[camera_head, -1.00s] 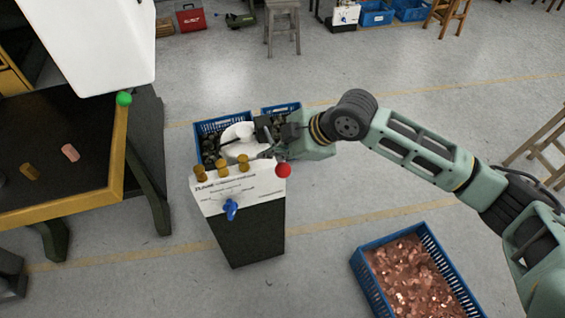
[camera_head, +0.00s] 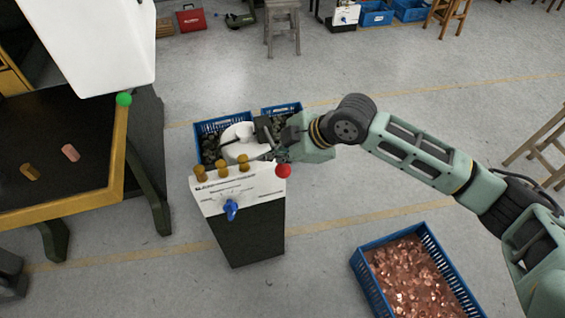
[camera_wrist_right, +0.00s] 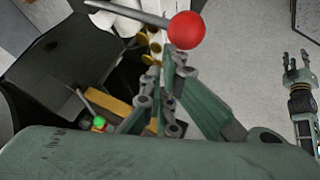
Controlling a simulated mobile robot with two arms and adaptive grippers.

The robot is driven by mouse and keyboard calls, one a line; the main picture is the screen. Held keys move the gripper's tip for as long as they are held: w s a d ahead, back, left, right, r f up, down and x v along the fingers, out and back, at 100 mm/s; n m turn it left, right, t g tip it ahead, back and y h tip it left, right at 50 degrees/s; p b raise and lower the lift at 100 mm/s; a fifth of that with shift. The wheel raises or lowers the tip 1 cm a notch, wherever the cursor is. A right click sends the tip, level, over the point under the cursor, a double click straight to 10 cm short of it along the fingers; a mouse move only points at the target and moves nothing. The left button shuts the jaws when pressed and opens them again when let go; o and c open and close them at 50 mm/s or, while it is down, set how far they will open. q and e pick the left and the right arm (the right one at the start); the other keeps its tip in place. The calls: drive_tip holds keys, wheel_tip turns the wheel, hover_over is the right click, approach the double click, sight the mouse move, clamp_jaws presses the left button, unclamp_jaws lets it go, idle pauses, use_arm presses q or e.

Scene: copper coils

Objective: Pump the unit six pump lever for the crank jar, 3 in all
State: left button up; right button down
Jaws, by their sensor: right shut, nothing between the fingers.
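The lever with a red ball end (camera_head: 283,170) sits at the right top edge of a white-topped dark unit (camera_head: 245,225). The red ball (camera_wrist_right: 187,30) and its grey rod also show in the right wrist view. My right gripper (camera_head: 265,133) is shut and empty, above and behind the ball, beside a white rounded part (camera_head: 237,146). In the right wrist view its fingers (camera_wrist_right: 165,85) appear just below the ball; I cannot tell whether they touch. The unit number cannot be read. My left gripper (camera_wrist_right: 297,65) looks open at the right of the wrist view.
The unit has several brass knobs (camera_head: 222,170) and a blue handle (camera_head: 231,210). Blue crates (camera_head: 208,128) stand behind it. A blue crate of copper pieces (camera_head: 425,238) is at right front. A yellow-edged table with a green ball (camera_head: 123,99) is at left.

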sight(280, 172)
drive_tip(key=shift+s+d+f+b, duration=0.15)
drive_tip(key=shift+f+b, duration=0.25)
drive_tip(key=shift+f, duration=0.7)
drive_tip(key=shift+s+f+b, duration=0.2)
drive_tip(key=shift+f+b, duration=0.25)
drive_tip(key=shift+f, duration=0.6)
drive_tip(key=shift+s+d+f+b, duration=0.15)
drive_tip(key=shift+f+b, duration=0.25)
drive_tip(key=shift+f, duration=0.7)
idle(2.4)
drive_tip(key=shift+a+r, duration=0.1)
idle(0.5)
drive_tip(key=shift+w+a+r+p, duration=0.1)
drive_tip(key=shift+w+r+p, duration=0.1)
drive_tip(key=shift+r+p, duration=0.9)
drive_tip(key=shift+w+r+p, duration=0.25)
drive_tip(key=shift+r+p, duration=0.7)
drive_tip(key=shift+r, duration=0.3)
drive_tip(key=shift+w+a+r+p, duration=0.1)
drive_tip(key=shift+w+r+p, duration=0.1)
drive_tip(key=shift+r+p, duration=0.9)
drive_tip(key=shift+r, duration=0.15)
